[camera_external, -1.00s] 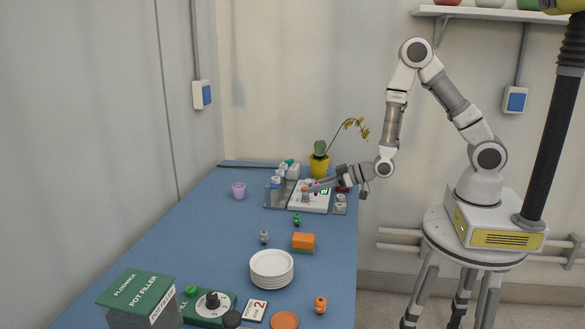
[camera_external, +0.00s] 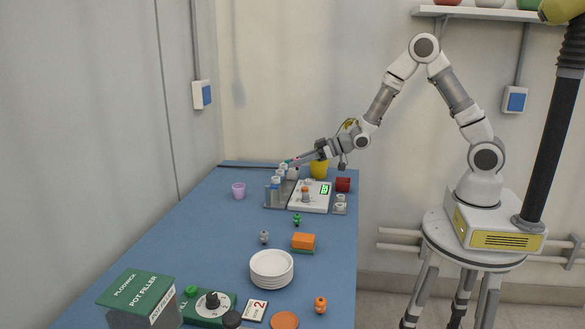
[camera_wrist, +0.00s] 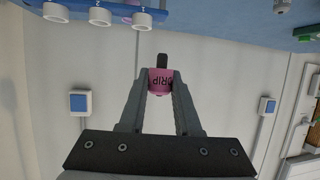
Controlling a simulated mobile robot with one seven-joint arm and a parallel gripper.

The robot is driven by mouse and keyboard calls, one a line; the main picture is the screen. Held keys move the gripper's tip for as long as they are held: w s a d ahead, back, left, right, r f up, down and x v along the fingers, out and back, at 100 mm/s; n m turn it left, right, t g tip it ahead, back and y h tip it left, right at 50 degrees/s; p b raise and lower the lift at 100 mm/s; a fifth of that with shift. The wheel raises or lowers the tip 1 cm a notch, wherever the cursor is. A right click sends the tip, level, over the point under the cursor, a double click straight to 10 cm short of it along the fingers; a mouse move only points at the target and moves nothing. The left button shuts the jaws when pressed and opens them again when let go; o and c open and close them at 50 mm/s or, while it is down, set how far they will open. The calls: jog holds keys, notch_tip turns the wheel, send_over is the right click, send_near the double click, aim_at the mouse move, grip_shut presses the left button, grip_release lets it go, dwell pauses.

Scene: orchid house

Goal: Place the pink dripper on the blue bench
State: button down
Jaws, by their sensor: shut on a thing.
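The pink dripper (camera_wrist: 158,84), marked with dark letters, is between the two fingertips of my gripper (camera_wrist: 160,76) in the wrist view. My gripper is shut on it. In the external view my gripper (camera_external: 298,159) is at the far end of the blue bench (camera_external: 205,240), near the small white-and-blue vials at the back. It appears raised above the bench. The dripper is only a tiny pink spot there. The bench also shows at the top of the wrist view (camera_wrist: 215,14).
A grey stepped rack (camera_external: 279,199) with vials and a white scale (camera_external: 316,199) with a green display stand near the gripper. A yellow pot (camera_external: 319,169) and a red pot (camera_external: 343,185) are behind. A lilac cup (camera_external: 238,190) stands left. The bench's left middle is clear.

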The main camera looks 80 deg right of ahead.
jog(key=d+r, duration=0.2)
jog(key=d, duration=0.6)
jog(key=d+r, duration=0.2)
jog(key=d, duration=0.7)
jog(key=shift+w+r, duration=0.2)
jog(key=shift+r, duration=0.2)
jog(key=w+a+f+b, duration=0.1)
jog(key=w+a+f, duration=0.1)
jog(key=w+a+f+b, duration=0.1)
jog(key=w+a+f, duration=0.1)
jog(key=w+a, duration=0.1)
jog(key=w+a+f+b, duration=0.1)
jog(key=w+a+f, duration=0.2)
jog(key=shift+a, duration=0.2)
jog(key=shift+f+b, duration=0.35)
jog(key=shift+f, duration=1.5)
jog(key=c, duration=0.6)
grip_release()
